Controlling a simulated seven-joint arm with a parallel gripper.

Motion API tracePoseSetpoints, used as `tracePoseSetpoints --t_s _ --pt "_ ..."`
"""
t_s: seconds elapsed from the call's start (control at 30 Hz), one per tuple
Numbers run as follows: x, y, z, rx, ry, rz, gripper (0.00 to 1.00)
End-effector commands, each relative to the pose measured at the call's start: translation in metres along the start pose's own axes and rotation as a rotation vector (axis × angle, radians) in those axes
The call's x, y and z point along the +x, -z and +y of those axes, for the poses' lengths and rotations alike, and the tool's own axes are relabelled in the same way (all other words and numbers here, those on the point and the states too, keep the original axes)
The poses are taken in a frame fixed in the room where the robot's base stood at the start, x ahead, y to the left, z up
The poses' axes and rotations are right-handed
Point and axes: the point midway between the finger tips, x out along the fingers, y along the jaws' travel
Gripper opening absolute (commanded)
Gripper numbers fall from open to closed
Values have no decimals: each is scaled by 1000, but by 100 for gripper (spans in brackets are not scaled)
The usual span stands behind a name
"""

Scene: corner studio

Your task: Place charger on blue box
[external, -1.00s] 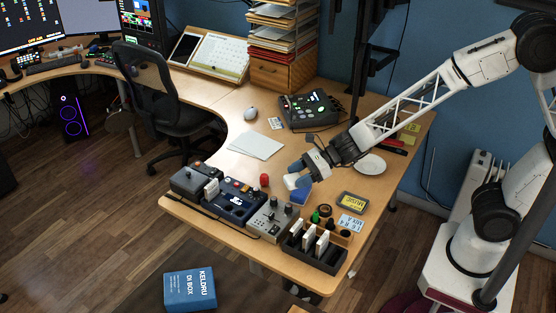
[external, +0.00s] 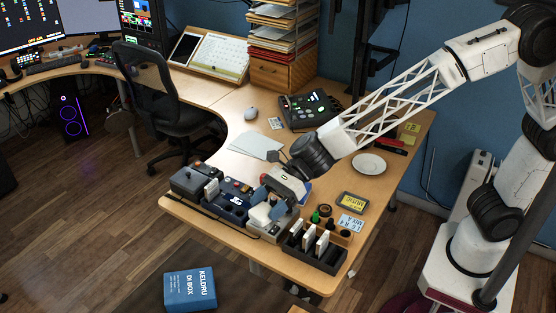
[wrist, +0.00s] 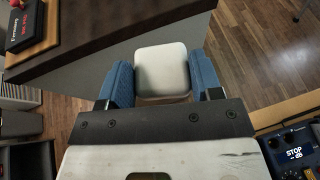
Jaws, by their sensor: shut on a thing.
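My gripper (external: 270,204) is shut on a white, rounded charger (external: 260,214) and holds it above the pedals near the desk's front edge. In the wrist view the charger (wrist: 162,68) sits between the two blue fingers of my gripper (wrist: 162,84). A blue box (external: 190,289) lettered "KELDRU DI BOX" lies on the dark surface at the bottom left, apart from my gripper. The blue box is not seen in the wrist view. A small blue thing (external: 306,191) shows partly behind my gripper on the desk; I cannot tell what it is.
Pedals (external: 232,205) line the desk's front edge, left of and beneath my gripper. A dark rack with white pieces (external: 312,247) stands to the right. A white plate (external: 369,164) and a mixer (external: 308,110) lie farther back. The dark surface (external: 135,292) beside the blue box is clear.

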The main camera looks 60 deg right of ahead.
Motion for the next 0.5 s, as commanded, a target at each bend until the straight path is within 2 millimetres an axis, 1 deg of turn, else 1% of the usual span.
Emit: tracePoseSetpoints --t_s 0.03,0.23,0.4,0.5 --pt "9 -10 10 -11 -21 -1 33" --pt "40 -48 44 -41 -95 -2 33" --pt "61 -73 72 -63 -147 -1 33" --pt "70 -84 85 -71 -169 -1 33"
